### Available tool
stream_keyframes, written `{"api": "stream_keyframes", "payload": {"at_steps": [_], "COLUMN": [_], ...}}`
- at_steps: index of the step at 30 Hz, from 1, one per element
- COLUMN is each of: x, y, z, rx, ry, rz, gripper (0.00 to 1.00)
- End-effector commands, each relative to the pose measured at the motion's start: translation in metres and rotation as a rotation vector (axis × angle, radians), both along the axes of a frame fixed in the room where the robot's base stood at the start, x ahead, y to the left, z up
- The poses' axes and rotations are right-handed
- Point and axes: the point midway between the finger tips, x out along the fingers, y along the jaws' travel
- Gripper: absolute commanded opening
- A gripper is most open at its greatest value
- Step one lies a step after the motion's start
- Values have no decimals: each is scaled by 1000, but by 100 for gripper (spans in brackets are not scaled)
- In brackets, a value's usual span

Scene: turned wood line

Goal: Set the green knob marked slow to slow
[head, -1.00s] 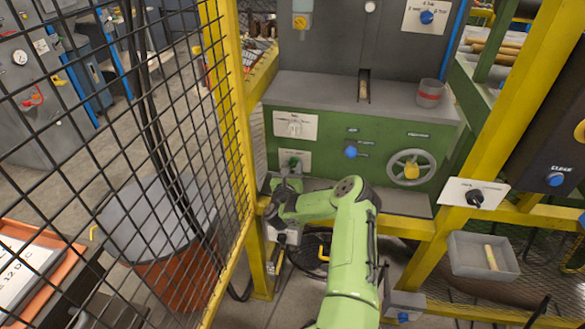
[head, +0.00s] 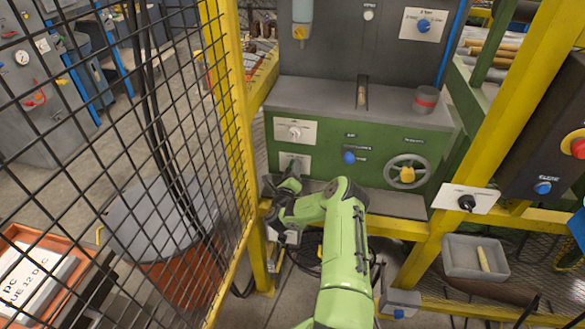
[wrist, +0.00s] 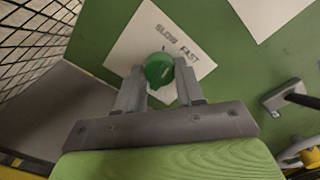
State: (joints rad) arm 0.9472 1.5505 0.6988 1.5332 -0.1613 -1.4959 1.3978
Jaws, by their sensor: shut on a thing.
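The green knob (wrist: 159,69) sits on a white plate (wrist: 128,46) printed "SLOW FAST" on the green machine front. In the wrist view my gripper (wrist: 160,84) has one finger on each side of the knob and is shut on it. A small dark mark shows on the plate by the knob; I cannot tell for sure which word the knob points to. In the head view the plate (head: 303,160) shows at the lower left of the machine front, and my gripper (head: 291,170) is in front of it, hiding most of the knob.
A yellow post and mesh fence (head: 228,110) stand close left of my arm. A grey ledge (head: 385,203) runs below the panel.

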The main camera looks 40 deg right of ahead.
Motion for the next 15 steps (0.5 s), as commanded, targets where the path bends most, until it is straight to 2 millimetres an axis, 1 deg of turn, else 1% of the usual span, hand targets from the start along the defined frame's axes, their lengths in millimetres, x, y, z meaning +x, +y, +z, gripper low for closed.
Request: {"api": "stream_keyframes", "payload": {"at_steps": [6, 15], "x": [1, 1], "y": [1, 1], "z": [1, 0], "rx": [-96, -177], "ry": [124, 231], "rz": [1, 1], "gripper": [7, 7]}}
